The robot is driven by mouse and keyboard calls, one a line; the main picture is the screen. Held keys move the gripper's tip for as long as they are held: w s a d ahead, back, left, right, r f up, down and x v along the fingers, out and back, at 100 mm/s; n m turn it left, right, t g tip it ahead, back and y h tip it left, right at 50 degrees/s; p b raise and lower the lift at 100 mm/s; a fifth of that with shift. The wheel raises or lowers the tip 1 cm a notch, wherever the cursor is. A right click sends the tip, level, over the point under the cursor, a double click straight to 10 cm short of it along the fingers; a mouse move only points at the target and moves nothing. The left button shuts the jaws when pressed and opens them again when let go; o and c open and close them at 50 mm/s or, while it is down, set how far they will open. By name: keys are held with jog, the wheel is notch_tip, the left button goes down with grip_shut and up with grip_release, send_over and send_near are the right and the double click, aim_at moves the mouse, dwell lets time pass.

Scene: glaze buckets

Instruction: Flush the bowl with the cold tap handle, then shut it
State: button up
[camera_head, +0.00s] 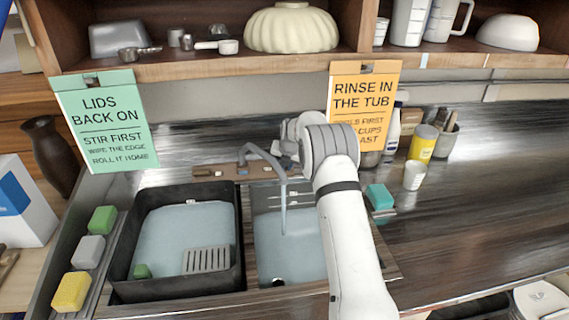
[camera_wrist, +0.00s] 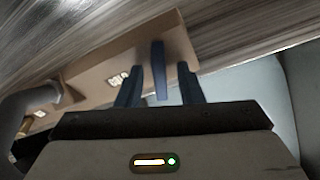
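The tap (camera_head: 262,153) stands behind the sink, its spout curving over the right bowl (camera_head: 300,255). A thin pale strand, looking like running water (camera_head: 284,215), drops from the spout into this bowl, where pale blue water shows. My gripper (camera_head: 284,150) is at the tap's base, partly hidden by my wrist. In the wrist view, a blue upright handle (camera_wrist: 159,62), apparently the cold one, stands between the two dark fingers of my gripper (camera_wrist: 157,88). A gap shows on each side of it, so the gripper is open around it. My arm covers the right bowl's right side.
A dark tub (camera_head: 238,235) of pale water with a grey grate (camera_head: 206,260) fills the left side. An orange sign (camera_head: 362,100) and a green sign (camera_head: 106,120) hang from the shelf. A teal sponge (camera_head: 380,196) and a white cup (camera_head: 414,175) sit right of my arm.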

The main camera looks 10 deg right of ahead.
jog(key=shift+c, duration=0.2)
grip_shut()
jog(key=shift+f+b, duration=0.1)
jog(key=shift+b, duration=0.5)
jog(key=shift+d+f+m+b, duration=0.1)
jog(key=shift+f+m+b, duration=0.05)
jog(key=shift+m+b, duration=0.7)
jog(key=m+b, duration=0.3)
jog(key=b, duration=0.3)
jog(key=shift+f+y, duration=0.15)
jog(key=shift+y, duration=0.25)
jog(key=m+t+b, duration=0.1)
jog(key=m+b, duration=0.4)
jog(key=b, duration=0.2)
jog(key=shift+s+d+y, duration=0.1)
jog(key=shift+y, duration=0.3)
jog(key=shift+r+m+t+b, duration=0.15)
jog(key=shift+m+t+b, duration=0.1)
jog(key=shift+m+b, duration=0.6)
jog(key=shift+r+m+t+b, duration=0.15)
jog(key=shift+m+t+b, duration=0.1)
jog(key=shift+m+b, duration=0.6)
